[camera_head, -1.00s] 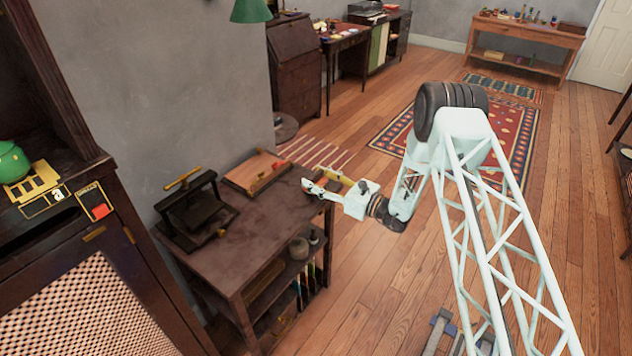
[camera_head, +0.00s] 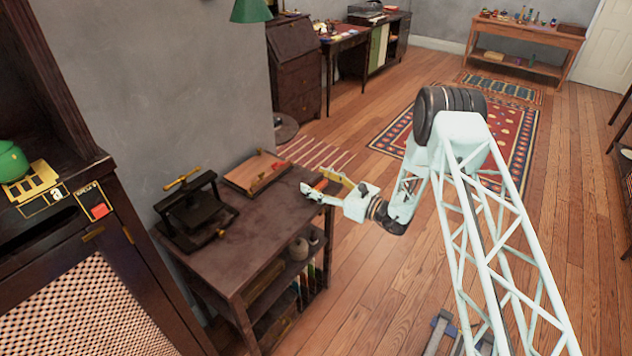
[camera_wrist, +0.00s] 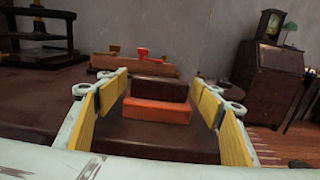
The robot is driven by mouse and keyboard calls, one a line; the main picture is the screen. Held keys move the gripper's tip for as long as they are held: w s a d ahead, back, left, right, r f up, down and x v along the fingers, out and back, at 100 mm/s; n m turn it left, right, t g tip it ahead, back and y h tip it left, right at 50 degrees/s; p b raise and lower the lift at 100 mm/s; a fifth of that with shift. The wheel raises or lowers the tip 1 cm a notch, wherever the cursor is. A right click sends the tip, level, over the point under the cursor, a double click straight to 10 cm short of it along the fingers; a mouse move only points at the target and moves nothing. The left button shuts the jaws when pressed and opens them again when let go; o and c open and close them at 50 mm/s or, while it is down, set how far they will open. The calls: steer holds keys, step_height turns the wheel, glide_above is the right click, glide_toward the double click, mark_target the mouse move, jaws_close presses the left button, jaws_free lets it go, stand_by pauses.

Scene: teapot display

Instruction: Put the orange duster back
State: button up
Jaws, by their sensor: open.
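The orange duster (camera_wrist: 158,109) is a block with an orange lower part and a dark brown upper part. It rests on the dark table top, lying crosswise between the two fingers in the wrist view. My gripper (camera_wrist: 163,92) is open, with yellow pads on both sides of the duster. A gap shows on each side, and I cannot see either pad touching it. In the head view my gripper (camera_head: 320,188) is low at the table's right end, and a bit of orange-red (camera_head: 320,184) shows between its fingers.
The dark table (camera_head: 250,240) also holds a black press (camera_head: 195,212) and a wooden tray-like board (camera_head: 256,172) with a red piece, just beyond the duster. A grey wall stands behind. A dark cabinet (camera_head: 100,280) is at left. Wooden floor is open at right.

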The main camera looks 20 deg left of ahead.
steer(key=shift+r, duration=0.15)
steer(key=shift+d, duration=0.15)
steer(key=p+v, duration=0.1)
steer(key=v, duration=1)
steer(key=shift+d+p, duration=0.3)
steer(key=shift+p, duration=0.1)
steer(key=shift+s, duration=0.1)
stand_by(0.3)
steer(key=shift+r, duration=0.15)
